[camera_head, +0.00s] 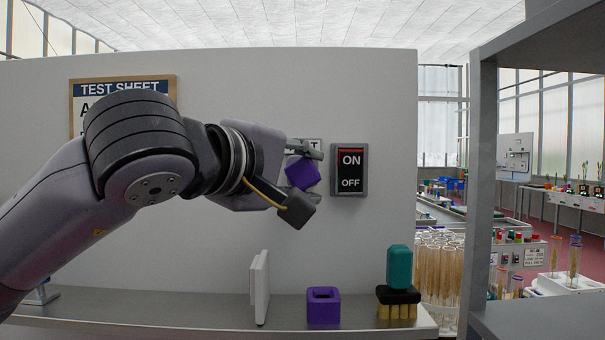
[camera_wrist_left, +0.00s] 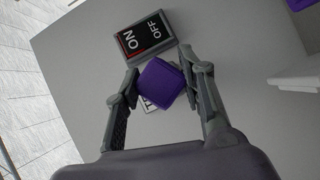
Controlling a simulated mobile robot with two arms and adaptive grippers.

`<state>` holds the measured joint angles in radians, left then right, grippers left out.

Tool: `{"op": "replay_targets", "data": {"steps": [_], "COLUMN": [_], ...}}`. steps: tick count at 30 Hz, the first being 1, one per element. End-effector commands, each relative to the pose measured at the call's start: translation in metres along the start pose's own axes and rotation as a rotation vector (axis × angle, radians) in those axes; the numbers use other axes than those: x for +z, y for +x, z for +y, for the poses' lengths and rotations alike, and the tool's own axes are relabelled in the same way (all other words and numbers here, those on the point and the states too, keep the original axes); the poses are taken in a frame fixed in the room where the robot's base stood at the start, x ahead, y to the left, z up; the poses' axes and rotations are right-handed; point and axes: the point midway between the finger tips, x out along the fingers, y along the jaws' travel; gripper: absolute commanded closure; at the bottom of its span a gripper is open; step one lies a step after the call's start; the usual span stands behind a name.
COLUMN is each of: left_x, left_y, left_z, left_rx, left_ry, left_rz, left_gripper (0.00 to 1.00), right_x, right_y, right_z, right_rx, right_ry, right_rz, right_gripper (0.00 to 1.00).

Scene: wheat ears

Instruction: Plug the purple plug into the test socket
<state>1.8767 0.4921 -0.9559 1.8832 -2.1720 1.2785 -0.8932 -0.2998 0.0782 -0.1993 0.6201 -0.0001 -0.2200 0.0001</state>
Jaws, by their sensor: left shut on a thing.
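The purple plug (camera_head: 302,173) is held up at the white wall panel, left of the ON/OFF switch. My left gripper (camera_head: 313,176) is shut on it. In the left wrist view the plug (camera_wrist_left: 161,82) sits tilted between the two fingers of the left gripper (camera_wrist_left: 160,80). A pale plate with lettering, likely the test socket's label (camera_head: 318,143), shows partly behind the gripper. The socket opening is hidden, so I cannot tell whether the plug touches it. My right gripper is not in view.
The ON/OFF switch (camera_head: 349,170) is on the panel close right of the gripper. On the shelf below stand a white upright plate (camera_head: 260,287), a purple hollow block (camera_head: 323,306) and a teal-handled brush (camera_head: 399,268). A grey frame (camera_head: 482,180) stands at right.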

Motion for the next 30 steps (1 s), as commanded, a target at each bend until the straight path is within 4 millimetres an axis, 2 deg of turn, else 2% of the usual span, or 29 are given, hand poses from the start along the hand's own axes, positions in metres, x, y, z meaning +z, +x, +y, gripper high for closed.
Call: {"op": "replay_targets", "data": {"steps": [14, 15, 24, 30], "left_x": [-0.0067, -0.0066, -0.0064, -0.0063], "left_y": [0.0094, 0.0093, 0.0091, 0.0091], "left_z": [0.0008, 0.0008, 0.0004, 0.0003], "left_rx": [0.002, 0.002, 0.001, 0.001], "left_ry": [0.001, 0.001, 0.0, 0.0], "left_rz": [0.001, 0.002, 0.001, 0.001], "left_gripper": [0.93, 0.61, 0.41, 0.4], "right_x": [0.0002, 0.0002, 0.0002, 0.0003], "right_y": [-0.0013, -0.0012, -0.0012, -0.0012], "right_z": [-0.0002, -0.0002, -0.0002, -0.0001], "right_rx": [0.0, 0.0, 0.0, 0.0], "right_ry": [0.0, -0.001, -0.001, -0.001], "right_rz": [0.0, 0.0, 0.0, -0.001], "right_gripper": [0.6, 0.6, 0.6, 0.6]}}
